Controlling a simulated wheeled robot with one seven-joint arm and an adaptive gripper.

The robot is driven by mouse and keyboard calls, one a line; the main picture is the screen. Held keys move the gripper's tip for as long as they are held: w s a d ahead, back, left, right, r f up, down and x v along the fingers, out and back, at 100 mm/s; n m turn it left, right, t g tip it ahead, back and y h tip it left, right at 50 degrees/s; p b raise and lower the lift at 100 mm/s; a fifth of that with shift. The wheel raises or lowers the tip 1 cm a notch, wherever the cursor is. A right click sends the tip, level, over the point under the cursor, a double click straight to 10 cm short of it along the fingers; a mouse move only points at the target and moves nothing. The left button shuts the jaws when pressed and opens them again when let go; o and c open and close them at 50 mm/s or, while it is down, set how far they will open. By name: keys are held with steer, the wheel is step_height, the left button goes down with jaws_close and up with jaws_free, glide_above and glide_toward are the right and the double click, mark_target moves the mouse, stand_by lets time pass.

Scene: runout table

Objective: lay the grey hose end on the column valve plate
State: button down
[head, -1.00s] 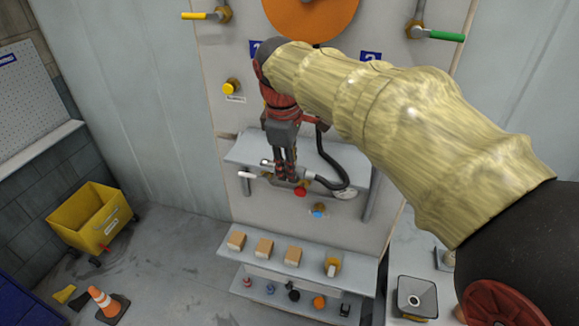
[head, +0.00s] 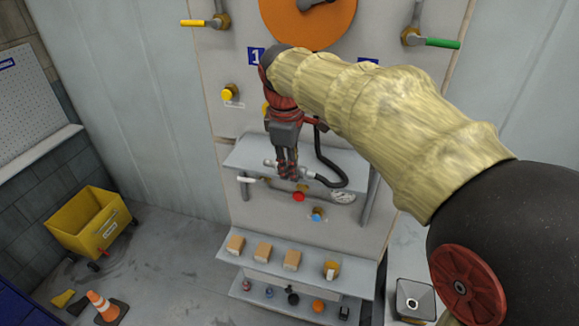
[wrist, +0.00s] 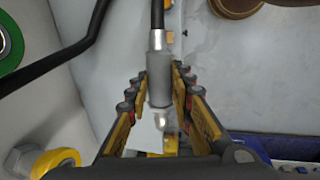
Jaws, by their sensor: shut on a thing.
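My gripper (head: 287,174) is shut on the grey hose end (wrist: 159,78), in front of the panel by the grey shelf. In the wrist view the grey sleeve sits between both finger pads, with a bent metal tip below it. In the head view the fingers hide most of the hose end; a pale tip (head: 269,163) shows at their left. The black hose (head: 333,181) loops away to the right of the gripper. I cannot tell which surface is the column valve plate.
The grey shelf (head: 245,152) is just behind the gripper. Below are a white-handled valve (head: 246,180), a red knob (head: 298,197), a blue knob (head: 317,215) and a gauge (head: 343,197). A lower shelf holds several blocks (head: 263,252). A yellow bin (head: 88,222) stands left.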

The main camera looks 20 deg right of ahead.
steer(key=shift+w+d+f+p, duration=0.15)
steer(key=shift+w+d+p, duration=0.2)
steer(key=shift+w+d, duration=0.4)
steer(key=shift+w+d+f+p, duration=0.15)
steer(key=shift+w+d+p, duration=0.3)
steer(key=shift+w, duration=0.45)
steer(key=shift+w+d+f+p, duration=0.15)
steer(key=shift+w+d+p, duration=0.15)
steer(key=shift+w+d, duration=0.45)
steer(key=shift+w+a, duration=0.1)
steer(key=shift+w, duration=0.05)
steer(key=shift+f+b, duration=0.3)
steer(key=shift+f, duration=0.3)
steer(key=c, duration=1.5)
jaws_free()
steer(key=v, duration=1.2)
steer(key=shift+w, duration=0.1)
